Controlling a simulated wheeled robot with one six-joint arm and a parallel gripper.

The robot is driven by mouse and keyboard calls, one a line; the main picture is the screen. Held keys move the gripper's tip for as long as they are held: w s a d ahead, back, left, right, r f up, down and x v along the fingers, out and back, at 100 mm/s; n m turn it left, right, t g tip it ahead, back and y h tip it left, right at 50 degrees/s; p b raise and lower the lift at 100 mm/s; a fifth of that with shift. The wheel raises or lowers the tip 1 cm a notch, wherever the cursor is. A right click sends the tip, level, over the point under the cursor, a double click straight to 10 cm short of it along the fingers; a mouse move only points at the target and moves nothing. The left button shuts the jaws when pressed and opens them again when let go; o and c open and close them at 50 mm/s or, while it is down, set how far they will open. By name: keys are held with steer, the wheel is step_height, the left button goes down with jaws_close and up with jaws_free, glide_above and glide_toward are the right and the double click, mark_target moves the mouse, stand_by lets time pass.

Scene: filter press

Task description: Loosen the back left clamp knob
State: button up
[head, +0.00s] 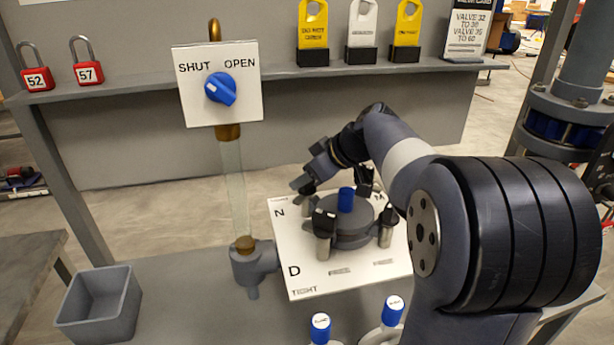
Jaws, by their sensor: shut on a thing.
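The filter press (352,229) is a dark grey round body with a blue cylinder (346,199) standing on its top. Clamp knobs stand around its rim. The back left clamp knob (307,205) is mostly covered by my gripper (308,189), which is shut on it from above. The front left knob (324,235) and front right knob (386,228) are upright with dark tops. The back right knob (365,182) is partly hidden behind the press and my arm. How tight each knob is cannot be told.
The press stands on a white board (308,282) marked N, D and TIGHT. A blue valve knob (220,89) on a SHUT/OPEN plate is at left, above a clear tube (233,185). A grey bin (98,305) is front left.

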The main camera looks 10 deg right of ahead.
steer(key=o, duration=1)
steer(key=v, duration=1.1)
steer(key=shift+a+f, duration=0.1)
steer(key=shift+f, duration=0.05)
steer(key=x, duration=1)
steer(key=shift+w+a+f, duration=0.1)
steer(key=shift+w+f, duration=0.05)
steer(key=shift+w, duration=0.1)
steer(key=shift+n, duration=0.3)
steer(key=shift+f, duration=0.1)
